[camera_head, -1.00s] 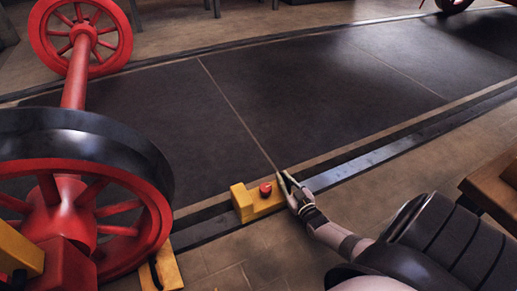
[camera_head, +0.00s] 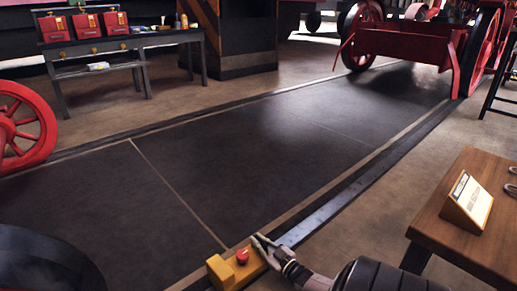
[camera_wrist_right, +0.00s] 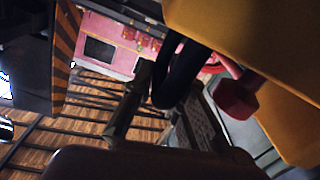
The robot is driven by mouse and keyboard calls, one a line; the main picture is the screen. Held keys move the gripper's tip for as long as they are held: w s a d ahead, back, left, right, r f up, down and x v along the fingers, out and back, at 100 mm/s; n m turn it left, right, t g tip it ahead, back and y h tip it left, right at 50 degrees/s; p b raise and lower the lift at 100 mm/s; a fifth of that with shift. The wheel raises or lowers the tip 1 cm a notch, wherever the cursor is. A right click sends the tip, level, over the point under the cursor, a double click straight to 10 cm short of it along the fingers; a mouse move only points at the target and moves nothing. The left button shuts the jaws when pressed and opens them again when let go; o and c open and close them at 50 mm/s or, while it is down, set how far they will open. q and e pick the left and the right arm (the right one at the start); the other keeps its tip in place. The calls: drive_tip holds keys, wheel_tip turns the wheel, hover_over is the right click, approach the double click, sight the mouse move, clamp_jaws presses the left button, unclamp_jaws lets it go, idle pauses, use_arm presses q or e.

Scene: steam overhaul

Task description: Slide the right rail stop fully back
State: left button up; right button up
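The yellow rail stop (camera_head: 222,274) with a red knob (camera_head: 242,257) sits on the near dark rail at the bottom of the head view. My right gripper (camera_head: 265,246) is at the stop's right end, with its fingertips against or very close to the yellow block. In the right wrist view the yellow stop (camera_wrist_right: 245,40) fills the upper right, and its red knob (camera_wrist_right: 237,98) is close to my dark fingers (camera_wrist_right: 160,85). Whether the fingers are open or shut is unclear. My left gripper is out of view.
The rail (camera_head: 330,208) runs clear toward a red wheeled frame (camera_head: 410,40) at the upper right. A wooden table (camera_head: 465,232) with a sign (camera_head: 467,203) stands at right. A dark wheel (camera_head: 40,262) is at lower left. A bench (camera_head: 118,45) stands at the back.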

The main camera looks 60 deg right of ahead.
drive_tip(key=o, duration=0.4)
drive_tip(key=shift+s+d, duration=0.15)
drive_tip(key=shift+d, duration=0.3)
drive_tip(key=shift+o, duration=0.3)
drive_tip(key=shift+a, duration=0.1)
drive_tip(key=shift+a, duration=0.1)
